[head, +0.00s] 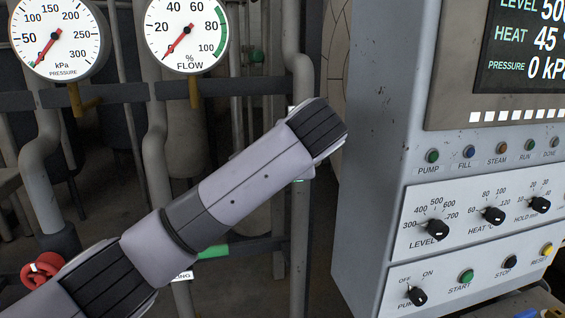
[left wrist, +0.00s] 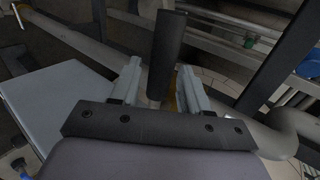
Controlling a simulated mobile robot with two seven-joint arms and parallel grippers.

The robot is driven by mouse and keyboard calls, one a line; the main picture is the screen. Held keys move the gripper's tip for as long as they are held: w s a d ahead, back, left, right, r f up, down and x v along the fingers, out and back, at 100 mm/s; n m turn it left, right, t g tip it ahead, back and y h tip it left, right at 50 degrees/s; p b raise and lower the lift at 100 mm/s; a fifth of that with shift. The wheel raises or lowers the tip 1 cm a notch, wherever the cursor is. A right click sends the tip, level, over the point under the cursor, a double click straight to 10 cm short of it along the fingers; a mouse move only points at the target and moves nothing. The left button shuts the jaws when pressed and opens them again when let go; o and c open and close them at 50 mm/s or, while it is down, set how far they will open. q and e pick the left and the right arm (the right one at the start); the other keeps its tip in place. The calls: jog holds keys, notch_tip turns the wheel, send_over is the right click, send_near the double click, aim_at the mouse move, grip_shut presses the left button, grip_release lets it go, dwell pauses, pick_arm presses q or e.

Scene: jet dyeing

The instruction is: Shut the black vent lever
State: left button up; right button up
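A black cylindrical handle (left wrist: 168,42), which looks like the vent lever, stands up between the fingers of my left gripper (left wrist: 160,78) in the left wrist view. Its lower end, near a yellowish part, is partly hidden by the gripper. The two grey fingers are spread to either side of the handle, with a visible gap on the left; contact on the right is unclear. In the head view my left arm crosses the middle and hides the lever and gripper. My right gripper is in neither view.
A control cabinet (head: 385,150) with knobs and buttons stands at the right. Pressure (head: 85,30) and flow (head: 208,30) gauges hang at upper left before vertical pipes. A red handwheel (head: 42,268) is at lower left, and a green part (head: 213,250) lies just beyond my arm.

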pick_arm(q)
jog(key=b+v, duration=0.1)
jog(key=v, duration=0.6)
jog(key=shift+b, duration=0.35)
jog(key=shift+s, duration=0.1)
